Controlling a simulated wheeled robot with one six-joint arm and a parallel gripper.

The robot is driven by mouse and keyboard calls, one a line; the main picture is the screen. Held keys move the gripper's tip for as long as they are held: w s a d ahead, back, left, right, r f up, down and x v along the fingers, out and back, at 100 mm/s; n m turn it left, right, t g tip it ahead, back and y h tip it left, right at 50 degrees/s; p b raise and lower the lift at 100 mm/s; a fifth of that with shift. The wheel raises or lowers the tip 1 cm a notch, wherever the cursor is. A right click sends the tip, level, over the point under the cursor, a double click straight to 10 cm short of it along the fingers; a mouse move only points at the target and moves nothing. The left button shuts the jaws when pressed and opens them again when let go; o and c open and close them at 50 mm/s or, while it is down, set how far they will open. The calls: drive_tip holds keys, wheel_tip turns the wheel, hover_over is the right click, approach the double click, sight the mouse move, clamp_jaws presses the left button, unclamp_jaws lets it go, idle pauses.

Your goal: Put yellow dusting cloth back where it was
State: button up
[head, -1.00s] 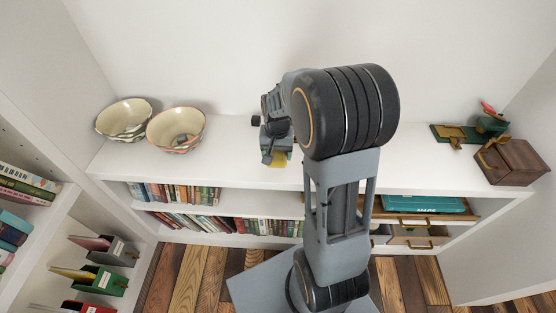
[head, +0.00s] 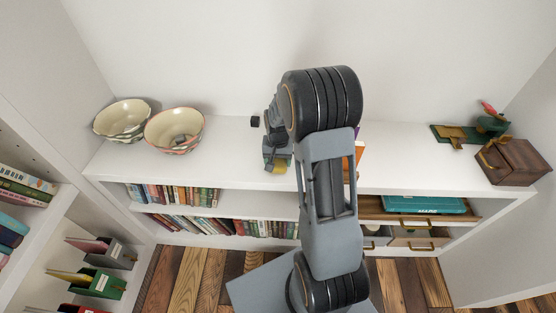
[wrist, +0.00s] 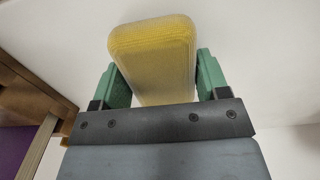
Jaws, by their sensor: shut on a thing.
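The yellow dusting cloth (wrist: 153,50) is a folded, rounded block in the wrist view. My gripper (wrist: 160,78) is shut on it, with one green finger pressed to each side. In the head view my gripper (head: 277,160) is over the white shelf top, left of the middle of the unit. Only a little yellow of the cloth (head: 268,168) shows there, below the fingers. I cannot tell whether the cloth touches the shelf top.
Two patterned bowls (head: 174,130) stand at the left of the white top (head: 225,165). An orange-edged item (head: 359,155) is partly hidden behind my arm. A wooden box (head: 516,162) stands far right.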

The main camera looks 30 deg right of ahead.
drive_tip(key=o, duration=0.4)
drive_tip(key=shift+f, duration=0.2)
drive_tip(key=o, duration=0.5)
drive_tip(key=shift+r, duration=0.1)
wheel_tip(320, 180, up, 12)
drive_tip(key=p, duration=0.2)
drive_tip(key=s+a+r+n+t, duration=0.1)
drive_tip(key=s+a+r+n, duration=0.1)
drive_tip(key=s, duration=0.6)
drive_tip(key=s+a+r+n+t, duration=0.2)
drive_tip(key=s+a+r+n, duration=0.1)
drive_tip(key=s+a, duration=0.4)
drive_tip(key=shift+s+a+r+n, duration=0.15)
drive_tip(key=shift+s+r+n, duration=0.15)
drive_tip(key=shift+s+r, duration=0.15)
